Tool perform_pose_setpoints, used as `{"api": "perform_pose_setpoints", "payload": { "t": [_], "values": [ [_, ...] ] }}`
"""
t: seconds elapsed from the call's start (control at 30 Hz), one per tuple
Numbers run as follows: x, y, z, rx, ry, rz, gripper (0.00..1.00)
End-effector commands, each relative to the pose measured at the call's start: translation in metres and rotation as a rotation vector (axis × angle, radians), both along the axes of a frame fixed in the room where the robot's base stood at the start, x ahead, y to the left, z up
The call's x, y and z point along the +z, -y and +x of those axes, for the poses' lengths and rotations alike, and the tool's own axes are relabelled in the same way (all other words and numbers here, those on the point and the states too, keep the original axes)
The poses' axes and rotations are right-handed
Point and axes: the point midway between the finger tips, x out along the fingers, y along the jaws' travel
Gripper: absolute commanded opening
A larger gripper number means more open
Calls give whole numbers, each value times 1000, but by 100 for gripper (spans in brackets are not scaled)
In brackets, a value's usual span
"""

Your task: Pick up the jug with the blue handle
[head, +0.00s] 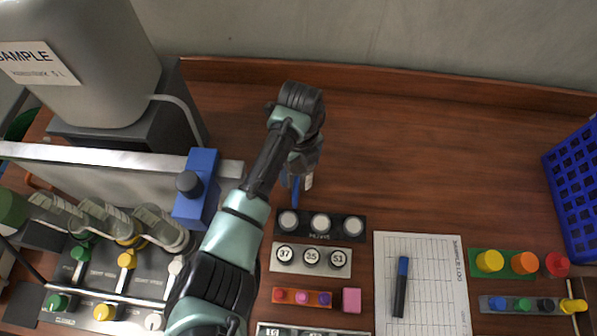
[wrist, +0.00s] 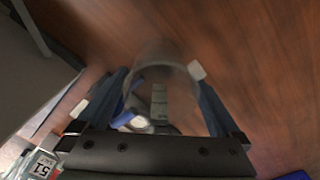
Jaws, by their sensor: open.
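A clear, see-through jug (wrist: 172,62) shows blurred in the wrist view, between the two fingers of my gripper (wrist: 150,88). A blue part, seemingly its handle (wrist: 128,108), is at its left side near the left finger. My gripper is open, with a finger on either side of the jug; I cannot tell whether either touches it. In the head view my gripper (head: 298,178) is low over the wooden bench, behind the small panels. A bit of blue shows beneath it there, and the jug is mostly hidden by my arm.
Several clear vessels (head: 158,228) stand by a valve rack on the left, below a metal rail with a blue block (head: 197,185). Button panels (head: 320,225), a sheet with a marker (head: 401,288) and coloured caps (head: 490,261) lie in front. A blue crate (head: 577,185) stands right. The bench's back middle is clear.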

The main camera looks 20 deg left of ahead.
Motion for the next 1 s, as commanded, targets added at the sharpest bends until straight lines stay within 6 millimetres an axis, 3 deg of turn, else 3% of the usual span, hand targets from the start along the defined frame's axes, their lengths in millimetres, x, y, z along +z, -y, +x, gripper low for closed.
{"api": "perform_pose_setpoints", "payload": {
  "t": [0.1,0.4,0.5,0.77,1.0],
  "values": [
    [0,0,0,-1,0,0,98],
    [1,0,0,0,0,0,44],
    [1,0,0,0,1,0,31],
    [5,0,1,-1,4,0,31],
    [46,0,2,-1,7,0,31]
  ]
}}
